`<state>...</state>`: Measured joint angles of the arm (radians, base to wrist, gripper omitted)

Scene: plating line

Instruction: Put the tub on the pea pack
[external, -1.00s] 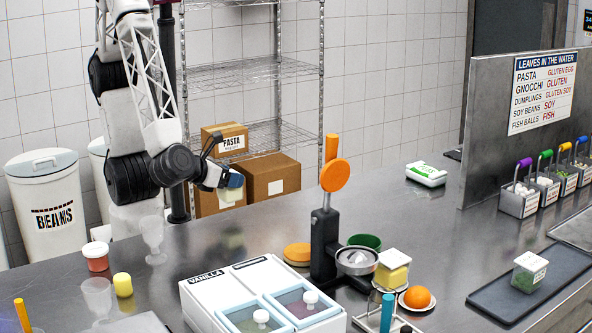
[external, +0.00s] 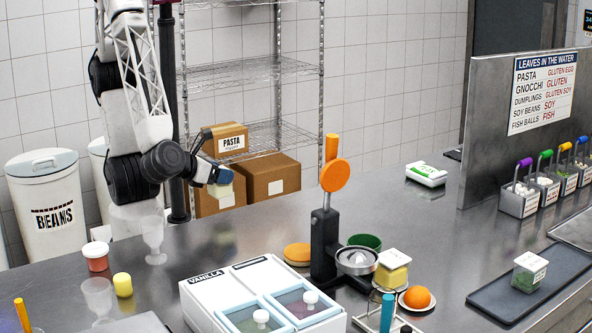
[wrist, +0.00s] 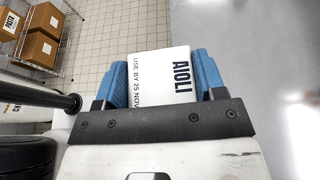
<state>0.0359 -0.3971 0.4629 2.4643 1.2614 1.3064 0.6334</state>
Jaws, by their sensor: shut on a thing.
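My gripper (external: 219,177) is shut on a tub (external: 225,193), a pale cream block with a white lid, held up in the air above the far left part of the counter. In the wrist view the tub (wrist: 160,78) has its lid lettered AIOLI, between the blue fingers of my gripper (wrist: 161,82). A white and green pack (external: 426,174) lies flat at the back of the counter, well to the right of my gripper. A clear box with green contents (external: 528,272) and a white lid stands on a dark tray (external: 491,299) at right. Their labels are too small to read.
An upright press with an orange knob (external: 334,175) stands mid-counter, between my gripper and the right side. A yellow tub with a white lid (external: 393,272), an orange (external: 417,296) and a white bin unit (external: 208,300) are in front. The back counter left of the pack is clear.

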